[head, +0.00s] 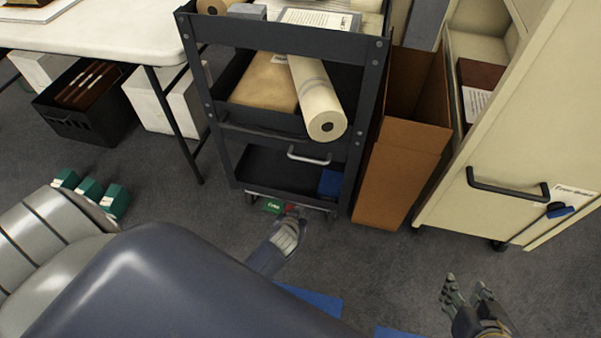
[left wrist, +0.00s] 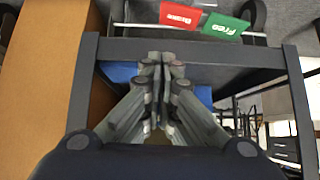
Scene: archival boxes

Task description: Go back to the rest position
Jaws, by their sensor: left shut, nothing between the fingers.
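My left gripper (head: 294,213) is low in front of the dark cart (head: 376,90), near the cart's bottom edge. In the left wrist view its fingers (left wrist: 163,66) are together with nothing between them. A green tag reading "Free" (left wrist: 225,26) and a red tag (left wrist: 180,15) show beyond the fingertips. In the head view the green tag (head: 272,206) is just left of the gripper. My right gripper (head: 467,284) is at the lower right over bare carpet, its fingers apart and empty.
The cart holds a rolled paper tube (head: 316,95) and a brown package (head: 263,84). A tall cardboard box (head: 390,180) and a cream cabinet (head: 520,135) stand right of it. A white table (head: 100,30) is at left.

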